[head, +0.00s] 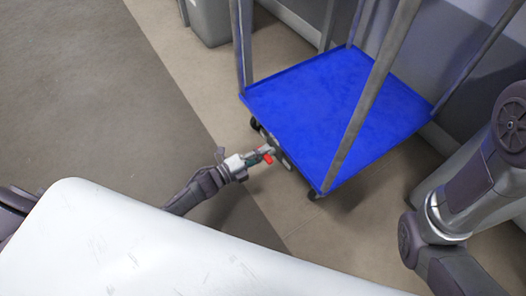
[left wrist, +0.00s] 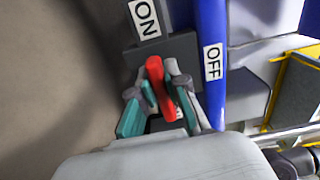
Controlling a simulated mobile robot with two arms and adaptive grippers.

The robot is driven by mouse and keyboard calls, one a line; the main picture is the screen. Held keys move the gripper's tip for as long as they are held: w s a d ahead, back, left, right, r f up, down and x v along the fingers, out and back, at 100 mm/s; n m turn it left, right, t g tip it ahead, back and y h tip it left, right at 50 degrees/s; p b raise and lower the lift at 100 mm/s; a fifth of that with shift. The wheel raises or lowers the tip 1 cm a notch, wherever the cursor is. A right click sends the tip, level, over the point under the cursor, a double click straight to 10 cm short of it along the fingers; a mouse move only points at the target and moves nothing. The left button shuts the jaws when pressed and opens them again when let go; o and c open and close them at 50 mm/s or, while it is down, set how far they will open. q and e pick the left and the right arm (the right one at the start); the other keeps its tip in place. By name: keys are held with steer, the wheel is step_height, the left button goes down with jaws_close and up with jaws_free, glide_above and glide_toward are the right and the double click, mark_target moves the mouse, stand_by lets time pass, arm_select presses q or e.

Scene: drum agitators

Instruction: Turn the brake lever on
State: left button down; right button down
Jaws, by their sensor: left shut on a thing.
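The red brake lever (head: 267,158) is at the near lower edge of the blue cart (head: 320,105). In the left wrist view the lever (left wrist: 156,72) stands between my left gripper's fingers, its tip pointing up and slightly left. My left gripper (head: 263,154) is shut on it; the fingers (left wrist: 157,88) are on both sides of it. A white ON label (left wrist: 144,18) is above the lever and an OFF label (left wrist: 213,62) is to its right. The lever's pivot is partly hidden by the gripper. My right gripper is out of view.
The cart has a flat blue deck, grey upright posts and dark wheels, and stands near a wall. A grey bin (head: 211,20) is at the back left. The floor left of the cart is clear. In the left wrist view, a yellow-edged object (left wrist: 295,90) is at right.

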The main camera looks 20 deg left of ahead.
arm_select(q)
steer(key=c, duration=1.2)
jaws_free()
steer(key=shift+o, duration=0.2)
steer(key=v, duration=1.2)
steer(key=shift+a, duration=0.1)
